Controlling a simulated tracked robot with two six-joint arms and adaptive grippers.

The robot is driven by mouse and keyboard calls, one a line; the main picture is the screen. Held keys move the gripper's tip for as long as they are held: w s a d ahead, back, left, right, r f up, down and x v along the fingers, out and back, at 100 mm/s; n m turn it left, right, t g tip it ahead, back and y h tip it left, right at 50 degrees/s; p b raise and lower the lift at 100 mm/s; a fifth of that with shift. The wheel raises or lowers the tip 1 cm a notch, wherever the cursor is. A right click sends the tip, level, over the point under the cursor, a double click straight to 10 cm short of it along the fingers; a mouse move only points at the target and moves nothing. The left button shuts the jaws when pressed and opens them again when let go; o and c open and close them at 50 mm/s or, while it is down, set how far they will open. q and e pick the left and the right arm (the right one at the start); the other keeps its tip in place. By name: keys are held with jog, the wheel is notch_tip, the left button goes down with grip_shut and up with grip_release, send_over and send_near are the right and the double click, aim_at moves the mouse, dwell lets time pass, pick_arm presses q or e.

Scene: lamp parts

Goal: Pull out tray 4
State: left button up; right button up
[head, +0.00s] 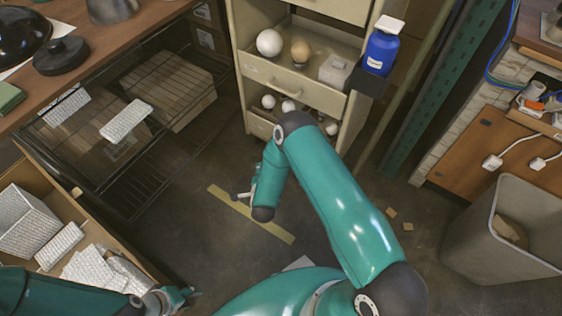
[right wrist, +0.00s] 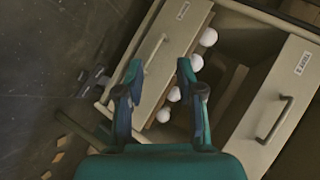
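The drawer cabinet (head: 240,60) stands at the top centre of the head view. Its lowest visible tray (head: 259,127) holds several small white bulbs and is partly hidden by my right arm. In the right wrist view, a tray front with a bar handle (right wrist: 152,52) and white bulbs behind it appears ahead; its label is too small to read surely. My right gripper (right wrist: 160,72) is open and empty, with that handle between and beyond its fingertips, apparently apart from them. My left gripper (head: 180,297) is at the lower left of the head view, away from the cabinet; its opening is unclear.
A higher tray (head: 285,86) stands pulled out, with bulbs and a box in it. A blue bottle (head: 380,52) sits on a dark bracket at the cabinet's right. A wire rack (head: 150,75) and a cardboard box (head: 90,215) are left; a grey bin (head: 470,230) is right.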

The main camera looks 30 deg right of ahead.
jog(key=d+f+m+t+h+b, duration=0.1)
jog(key=d+f+m+h+b, duration=0.35)
jog(key=f+m+b, duration=0.35)
jog(key=shift+n+h, duration=0.5)
jog(key=shift+h, duration=0.15)
jog(key=b+x, duration=0.2)
jog(key=x, duration=0.3)
jog(key=b+x, duration=0.3)
jog(key=x, duration=0.3)
jog(key=b+x, duration=0.2)
jog(key=x, duration=0.4)
jog(key=shift+w+f, duration=0.3)
jog(key=shift+f, duration=0.05)
pick_arm(q)
notch_tip(320, 180, down, 18)
jog(key=shift+f, duration=0.2)
pick_arm(e)
grip_shut()
jog(key=shift+a, duration=0.1)
